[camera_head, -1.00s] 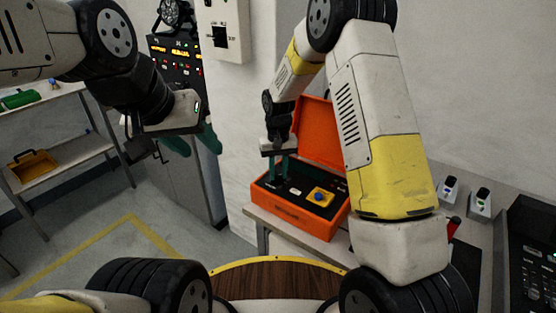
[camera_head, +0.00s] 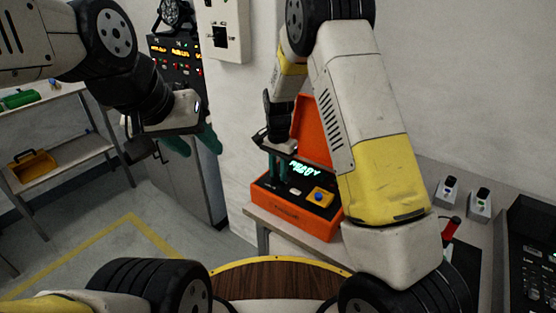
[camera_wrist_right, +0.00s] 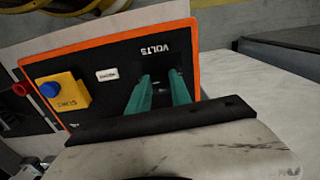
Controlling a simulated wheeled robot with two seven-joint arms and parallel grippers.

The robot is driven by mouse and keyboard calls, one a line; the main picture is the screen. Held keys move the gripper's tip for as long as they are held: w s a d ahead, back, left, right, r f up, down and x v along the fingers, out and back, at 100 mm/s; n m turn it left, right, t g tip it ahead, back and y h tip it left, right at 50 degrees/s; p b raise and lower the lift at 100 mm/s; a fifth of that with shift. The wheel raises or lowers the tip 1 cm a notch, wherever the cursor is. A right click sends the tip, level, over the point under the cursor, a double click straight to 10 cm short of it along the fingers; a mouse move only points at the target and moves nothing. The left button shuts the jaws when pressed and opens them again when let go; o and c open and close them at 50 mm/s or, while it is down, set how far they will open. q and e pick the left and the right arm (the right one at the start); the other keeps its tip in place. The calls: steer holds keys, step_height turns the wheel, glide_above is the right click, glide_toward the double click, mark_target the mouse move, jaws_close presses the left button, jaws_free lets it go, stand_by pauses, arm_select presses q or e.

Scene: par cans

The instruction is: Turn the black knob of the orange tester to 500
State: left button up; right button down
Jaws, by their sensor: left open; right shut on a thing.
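The orange tester (camera_head: 290,222) lies with its lid up on a bench in the head view; it also fills much of the right wrist view (camera_wrist_right: 195,50). My right gripper (camera_head: 277,180) reaches down to the left part of its black panel. In the right wrist view my right gripper (camera_wrist_right: 160,82) has its teal fingers close together under the upside-down VOLTS label, shut on the black knob, which is hard to make out against the dark panel. Glowing text (camera_head: 304,168), hard to read, shows at the tester. My left gripper (camera_head: 192,143) is open and empty, away from the tester.
A yellow block with a blue button (camera_head: 319,197) sits on the tester's panel, right of my right gripper. Two small grey boxes (camera_head: 480,203) stand on the bench at right. A black rack with lit displays (camera_head: 178,55) stands behind. Floor at left is clear.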

mark_target(278, 174)
steer(key=shift+m, duration=0.3)
stand_by(0.4)
steer(key=c, duration=1.2)
jaws_free()
steer(key=shift+o, duration=0.2)
step_height(278, 174, up, 7)
steer(key=shift+w+f, duration=0.1)
steer(key=shift+r, duration=0.5)
